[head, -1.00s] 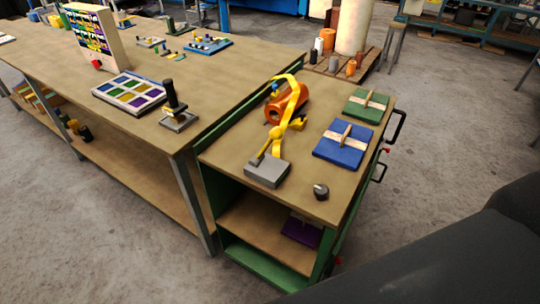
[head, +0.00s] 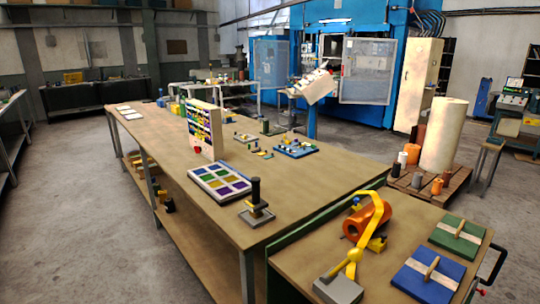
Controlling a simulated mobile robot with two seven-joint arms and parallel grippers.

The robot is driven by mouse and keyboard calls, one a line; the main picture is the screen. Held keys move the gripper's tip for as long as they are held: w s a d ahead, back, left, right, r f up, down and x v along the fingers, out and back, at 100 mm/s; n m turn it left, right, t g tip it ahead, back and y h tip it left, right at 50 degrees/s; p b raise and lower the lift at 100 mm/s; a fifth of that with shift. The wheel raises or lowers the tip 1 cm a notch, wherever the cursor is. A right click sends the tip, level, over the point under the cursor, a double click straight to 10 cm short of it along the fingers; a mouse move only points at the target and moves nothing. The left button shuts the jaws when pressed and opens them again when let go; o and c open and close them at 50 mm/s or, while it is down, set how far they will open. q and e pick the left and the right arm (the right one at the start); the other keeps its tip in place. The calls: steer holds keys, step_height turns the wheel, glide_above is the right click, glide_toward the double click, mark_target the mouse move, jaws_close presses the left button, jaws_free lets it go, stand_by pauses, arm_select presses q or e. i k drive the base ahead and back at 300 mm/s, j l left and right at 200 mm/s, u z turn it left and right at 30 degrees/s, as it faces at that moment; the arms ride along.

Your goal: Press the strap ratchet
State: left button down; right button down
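The strap ratchet (head: 353,256) is yellow and sits at the near end of a yellow strap (head: 377,215) on the smaller green-framed bench. The strap arches over an orange cylinder (head: 362,224). Neither of my grippers shows in the head view.
A blue board (head: 428,280) and a green board (head: 456,238), each with a wooden handle, lie right of the strap. The long bench (head: 200,221) on the left holds a colour tray (head: 219,181) and a black-handled stamp (head: 256,203). A pallet with rolls stands behind.

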mark_target(356, 254)
steer(key=l, duration=0.4)
steer(key=k+l+u, duration=0.15)
steer(key=l, duration=0.25)
steer(key=k+l, duration=0.1)
steer(key=l, duration=0.3)
steer(key=l+u, duration=0.15)
steer(key=l, duration=0.25)
steer(key=k+j, duration=0.05)
